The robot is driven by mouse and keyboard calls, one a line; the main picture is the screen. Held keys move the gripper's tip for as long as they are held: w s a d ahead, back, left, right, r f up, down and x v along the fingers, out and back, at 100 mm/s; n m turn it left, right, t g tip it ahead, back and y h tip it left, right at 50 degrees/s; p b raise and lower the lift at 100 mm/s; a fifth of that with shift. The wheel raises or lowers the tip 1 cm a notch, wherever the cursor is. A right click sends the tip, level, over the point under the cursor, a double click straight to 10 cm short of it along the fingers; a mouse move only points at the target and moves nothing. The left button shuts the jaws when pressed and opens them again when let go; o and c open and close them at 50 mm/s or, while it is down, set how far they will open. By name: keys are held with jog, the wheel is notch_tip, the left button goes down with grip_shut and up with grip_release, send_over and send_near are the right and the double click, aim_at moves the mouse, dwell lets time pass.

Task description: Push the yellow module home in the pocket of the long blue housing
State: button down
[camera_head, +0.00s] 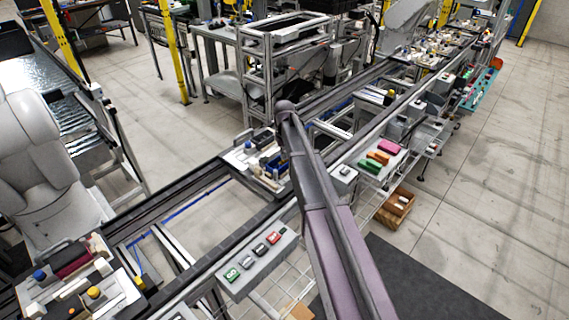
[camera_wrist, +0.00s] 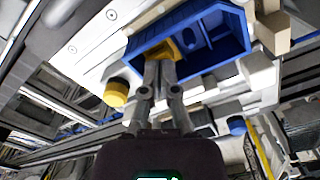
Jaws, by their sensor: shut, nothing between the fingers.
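In the wrist view the long blue housing (camera_wrist: 238,72) lies on a white pallet (camera_wrist: 92,45), with its open side towards the camera. The yellow module (camera_wrist: 163,49) sits at the left end inside the housing, partly hidden behind my fingers. My gripper (camera_wrist: 160,66) is shut and empty, with its fingertips at the yellow module. I cannot tell whether they touch it or how deep it sits. In the head view a small blue part of the housing (camera_head: 266,162) shows on the middle pallet; my arm hides the gripper there.
A yellow round knob (camera_wrist: 116,94) stands left of my fingers, and a blue knob (camera_wrist: 237,125) is at lower right. Beige blocks (camera_wrist: 270,28) border the housing on the right.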

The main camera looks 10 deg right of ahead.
jog(key=shift+r, duration=0.15)
jog(key=shift+r+p, duration=3.4)
jog(key=shift+p, duration=0.15)
jog(key=s+f+m+b, duration=0.1)
jog(key=s+f+b, duration=0.1)
jog(key=s, duration=2.7)
jog(key=shift+a+f+b, duration=0.4)
